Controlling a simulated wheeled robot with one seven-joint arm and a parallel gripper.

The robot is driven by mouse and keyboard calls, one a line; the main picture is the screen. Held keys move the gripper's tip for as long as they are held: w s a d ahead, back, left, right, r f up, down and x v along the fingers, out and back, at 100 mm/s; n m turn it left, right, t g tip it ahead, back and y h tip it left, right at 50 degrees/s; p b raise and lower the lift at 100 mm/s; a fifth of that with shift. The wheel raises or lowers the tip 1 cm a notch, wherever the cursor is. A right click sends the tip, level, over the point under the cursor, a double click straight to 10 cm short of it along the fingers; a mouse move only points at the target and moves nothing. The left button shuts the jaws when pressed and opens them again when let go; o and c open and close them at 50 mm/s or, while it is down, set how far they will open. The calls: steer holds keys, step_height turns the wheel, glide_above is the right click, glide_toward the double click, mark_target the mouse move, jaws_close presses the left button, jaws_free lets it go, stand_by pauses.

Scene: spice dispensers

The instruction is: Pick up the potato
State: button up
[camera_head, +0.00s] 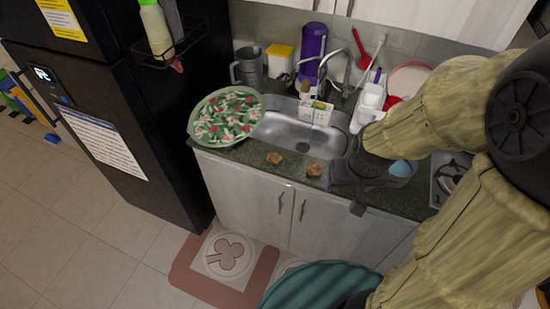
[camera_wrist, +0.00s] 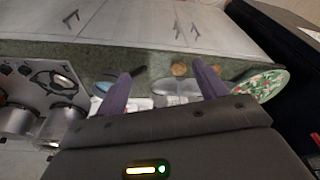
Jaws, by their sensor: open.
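Two small brown lumps that look like potatoes lie on the green-speckled counter in front of the sink in the head view: a left potato (camera_head: 274,158) and a right potato (camera_head: 314,169). I cannot tell which one is meant. In the wrist view one potato (camera_wrist: 180,70) shows between the fingers, nearer the right finger; the other seems partly hidden by that finger. My gripper (camera_head: 345,194) is just right of the right potato at the counter's front edge. In the wrist view my gripper (camera_wrist: 162,68) is open, purple fingers apart, with nothing held.
A sink (camera_head: 300,134) with a faucet lies behind the potatoes. A flowered round plate (camera_head: 226,117) sits left on the counter, beside the black fridge (camera_head: 125,110). A blue bowl (camera_head: 402,168) and a stove (camera_head: 449,178) are to the right. Floor in front is partly clear.

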steer(key=w+a+f+n+t+y+b, duration=0.1)
steer(key=w+a+f+t+y+b, duration=0.1)
steer(key=f, duration=0.5)
steer(key=w+a+f+n+t+y+b, duration=0.2)
steer(key=w+a+f+t, duration=0.3)
steer(key=f, duration=0.3)
steer(key=w+a+f+n+t+y+b, duration=0.1)
steer(key=w+a+f+t+y+b, duration=0.2)
steer(key=f, duration=0.4)
steer(key=shift+w+a+f+n+t+b, duration=0.35)
steer(key=shift+w+t+b, duration=0.25)
steer(key=shift+w+t, duration=0.35)
